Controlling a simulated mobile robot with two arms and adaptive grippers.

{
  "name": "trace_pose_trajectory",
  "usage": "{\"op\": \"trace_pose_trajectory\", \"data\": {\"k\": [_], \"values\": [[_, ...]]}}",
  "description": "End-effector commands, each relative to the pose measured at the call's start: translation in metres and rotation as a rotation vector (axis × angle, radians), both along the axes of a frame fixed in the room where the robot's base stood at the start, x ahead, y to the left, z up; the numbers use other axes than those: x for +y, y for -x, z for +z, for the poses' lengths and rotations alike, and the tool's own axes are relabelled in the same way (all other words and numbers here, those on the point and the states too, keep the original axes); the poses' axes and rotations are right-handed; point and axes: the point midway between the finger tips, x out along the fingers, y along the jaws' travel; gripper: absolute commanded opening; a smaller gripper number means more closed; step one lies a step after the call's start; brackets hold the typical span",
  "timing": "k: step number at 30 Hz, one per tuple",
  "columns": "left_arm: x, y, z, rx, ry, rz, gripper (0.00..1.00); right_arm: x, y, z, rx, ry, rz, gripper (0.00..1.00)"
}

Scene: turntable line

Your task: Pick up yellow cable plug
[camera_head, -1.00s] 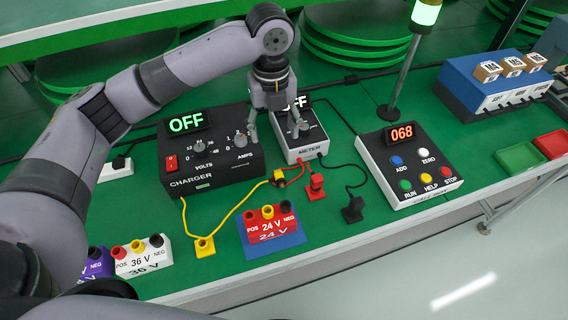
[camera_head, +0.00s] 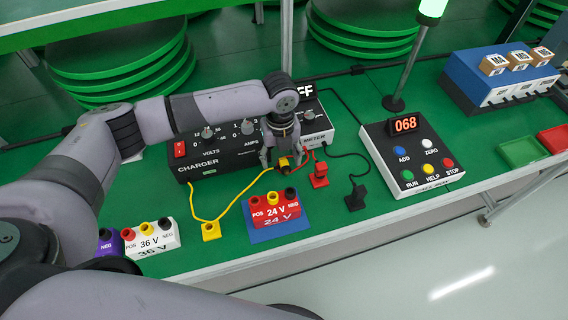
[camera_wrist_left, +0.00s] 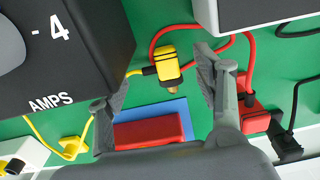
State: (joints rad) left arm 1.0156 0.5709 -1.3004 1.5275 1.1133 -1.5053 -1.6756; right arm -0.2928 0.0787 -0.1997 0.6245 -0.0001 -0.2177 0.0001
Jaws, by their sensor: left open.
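A yellow plug piece (camera_wrist_left: 167,62) with a black band and a brass tip lies near the charger's front corner, with a yellow cable at its left. It also shows in the head view (camera_head: 284,163). My left gripper (camera_wrist_left: 163,72) is open above it, one finger on each side, apart from it; it also shows in the head view (camera_head: 281,160). A second yellow piece (camera_head: 211,231) on the yellow cable sits on the green table, left of the 24 V block; it shows at lower left in the wrist view (camera_wrist_left: 71,147). My right gripper is not seen.
The charger (camera_head: 225,150) stands left of my gripper, the meter (camera_head: 316,125) behind it. The red 24 V block (camera_head: 276,212) on its blue base is in front. A red plug (camera_head: 320,176), black plug (camera_head: 356,198) and red cable are close by. The 36 V block (camera_head: 152,238) is left.

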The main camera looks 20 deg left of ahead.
Motion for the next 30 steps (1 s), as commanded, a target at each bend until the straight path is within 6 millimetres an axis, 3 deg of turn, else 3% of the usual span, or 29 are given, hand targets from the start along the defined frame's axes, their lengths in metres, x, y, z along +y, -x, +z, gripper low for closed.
{"op": "trace_pose_trajectory", "data": {"k": [4,12,30], "values": [[0.000,0.001,-0.016,0.000,0.000,0.001,0.61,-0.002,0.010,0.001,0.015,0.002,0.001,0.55],[0.000,0.000,-0.019,-0.001,0.000,0.000,0.61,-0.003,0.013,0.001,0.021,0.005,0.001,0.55],[0.000,0.000,-0.019,-0.001,-0.001,0.000,0.21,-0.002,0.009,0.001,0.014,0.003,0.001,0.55]]}}
